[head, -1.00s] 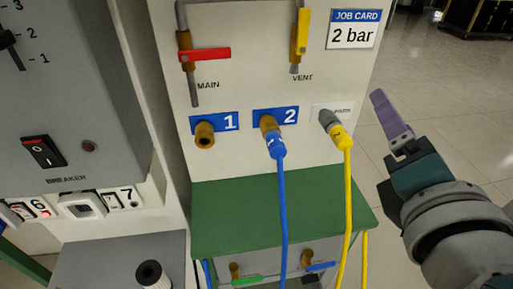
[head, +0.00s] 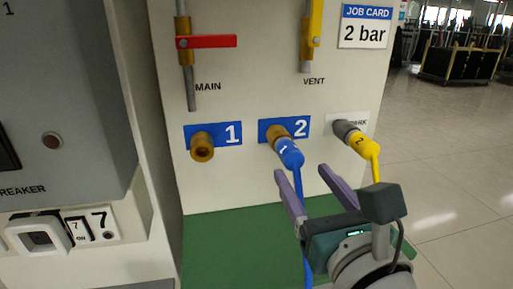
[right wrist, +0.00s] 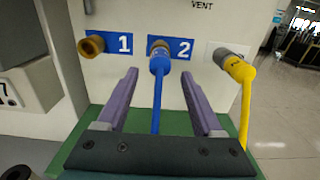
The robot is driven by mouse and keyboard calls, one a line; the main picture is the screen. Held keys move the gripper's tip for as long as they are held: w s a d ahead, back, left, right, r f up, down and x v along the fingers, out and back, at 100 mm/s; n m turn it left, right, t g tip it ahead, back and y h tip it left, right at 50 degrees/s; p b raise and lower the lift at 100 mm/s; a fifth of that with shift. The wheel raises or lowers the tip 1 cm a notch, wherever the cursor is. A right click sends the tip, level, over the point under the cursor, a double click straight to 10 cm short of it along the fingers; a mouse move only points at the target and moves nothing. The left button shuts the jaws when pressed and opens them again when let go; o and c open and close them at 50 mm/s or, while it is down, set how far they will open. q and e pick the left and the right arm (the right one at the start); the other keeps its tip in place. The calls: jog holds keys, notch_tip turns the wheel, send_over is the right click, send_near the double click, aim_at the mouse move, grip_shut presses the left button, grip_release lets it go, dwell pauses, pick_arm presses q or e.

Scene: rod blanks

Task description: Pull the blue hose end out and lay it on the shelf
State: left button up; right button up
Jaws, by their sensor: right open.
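The blue hose end (head: 289,152) is plugged into brass port 2 (head: 277,134) on the white panel, and its hose hangs down. It also shows in the right wrist view (right wrist: 159,64), where the hose runs between my fingers. My right gripper (head: 312,178) is open, with its purple fingers below the hose end, apart from it. In the right wrist view my right gripper (right wrist: 160,82) has one finger on each side of the blue hose. The shelf is the green surface (head: 225,245) below the ports. My left gripper is not in view.
Brass port 1 (head: 202,147) is empty. A yellow hose end (head: 362,144) sits in the park port at right, close to my right gripper. A red MAIN lever (head: 207,41) and yellow VENT lever (head: 311,32) are above. The shelf's left part is clear.

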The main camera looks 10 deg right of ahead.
aim_at(296, 163)
jog(key=shift+w+a+b, duration=0.15)
jog(key=shift+w+b, duration=0.7)
jog(key=shift+w, duration=2.5)
grip_shut()
jog(key=shift+s+r, duration=0.1)
jog(key=shift+s, duration=0.15)
jog(key=shift+s, duration=0.35)
jog(key=shift+s+p, duration=0.2)
jog(key=shift+p, duration=0.1)
jog(key=shift+s, duration=0.35)
jog(key=shift+s+p, duration=0.35)
jog(key=shift+s, duration=0.3)
